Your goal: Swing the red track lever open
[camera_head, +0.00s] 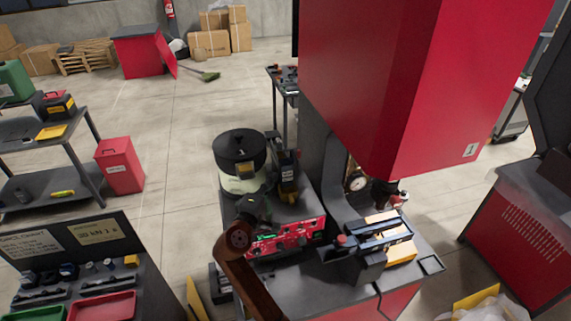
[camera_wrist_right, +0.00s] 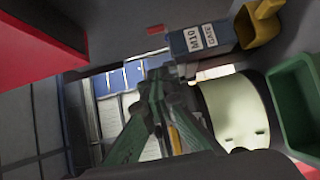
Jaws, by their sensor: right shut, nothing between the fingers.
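My right gripper (camera_head: 257,207) is in front of the pale drum under the black feeder bowl (camera_head: 240,151). In the right wrist view its green-grey fingers (camera_wrist_right: 157,84) meet at the tips and hold nothing. A small red knob (camera_head: 341,240) sits on a dark bar farther right. I cannot tell surely which red part is the track lever. My left gripper is not in the head view.
A box labelled M10 GATE (camera_wrist_right: 201,42) stands close to the fingers, with the pale drum (camera_wrist_right: 232,112) and a green bin (camera_wrist_right: 296,100) to the right. A big red housing (camera_head: 410,80) overhangs the machine.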

